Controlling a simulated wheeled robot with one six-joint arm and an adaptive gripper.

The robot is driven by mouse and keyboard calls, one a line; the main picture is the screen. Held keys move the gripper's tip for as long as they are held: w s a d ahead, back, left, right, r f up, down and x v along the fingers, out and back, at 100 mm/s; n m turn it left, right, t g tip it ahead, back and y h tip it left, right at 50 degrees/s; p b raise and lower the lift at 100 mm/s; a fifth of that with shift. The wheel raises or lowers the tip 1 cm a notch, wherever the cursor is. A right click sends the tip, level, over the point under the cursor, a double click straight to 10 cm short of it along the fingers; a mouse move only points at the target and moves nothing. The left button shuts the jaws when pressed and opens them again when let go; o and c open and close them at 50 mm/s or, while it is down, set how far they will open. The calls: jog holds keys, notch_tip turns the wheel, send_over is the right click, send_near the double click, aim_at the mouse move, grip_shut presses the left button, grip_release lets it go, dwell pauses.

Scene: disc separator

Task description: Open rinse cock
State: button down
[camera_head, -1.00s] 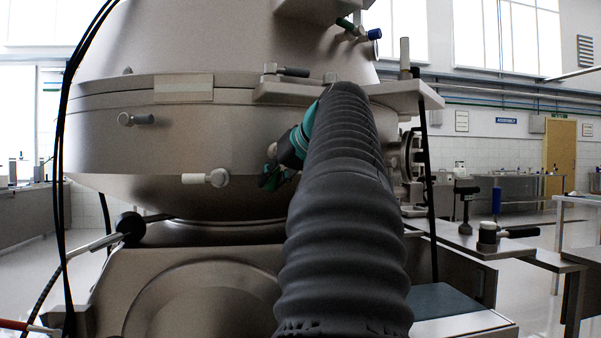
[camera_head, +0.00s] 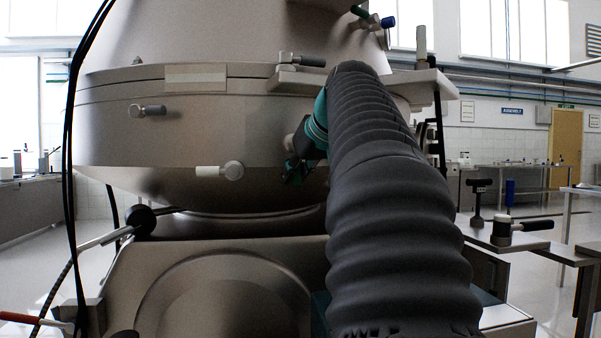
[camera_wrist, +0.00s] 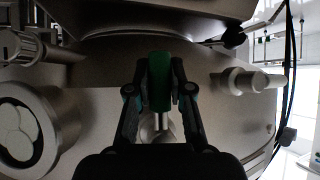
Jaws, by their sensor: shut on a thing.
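In the wrist view a green handle (camera_wrist: 160,92) on a metal stem stands between the two fingers of my gripper (camera_wrist: 159,72), which is shut on it. A round metal valve body sits behind the stem. I take this for the rinse cock; no label is readable. In the head view my gripper (camera_head: 297,166) is at the lower side of the big separator bowl (camera_head: 200,125), partly behind my arm, and the green handle cannot be made out there. A white-handled cock (camera_head: 219,171) is left of my gripper and also shows in the wrist view (camera_wrist: 255,81).
A second small cock (camera_head: 147,110) sits higher left on the bowl. Black cables (camera_head: 70,190) hang at the left. A ball-ended lever (camera_head: 143,217) sticks out below. A side table (camera_head: 490,238) is at the right.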

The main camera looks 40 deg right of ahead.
jog(key=c, duration=1)
grip_release()
jog(key=shift+c, duration=0.2)
jog(key=v, duration=1.2)
jog(key=a+f+g+y, duration=0.1)
jog(key=a+f, duration=0.6)
jog(key=f, duration=0.4)
jog(key=a+f+g, duration=0.2)
jog(key=a+f, duration=0.5)
jog(key=f, duration=0.3)
jog(key=s+a+f, duration=0.3)
jog(key=f, duration=0.5)
jog(key=s+a+f+n+g, duration=0.1)
jog(key=s+a+f, duration=0.2)
jog(key=f, duration=0.6)
jog(key=s+a+f, duration=0.3)
jog(key=s+f, duration=0.1)
jog(key=f, duration=0.5)
jog(key=shift+f+g, duration=0.25)
jog(key=shift+g, duration=0.15)
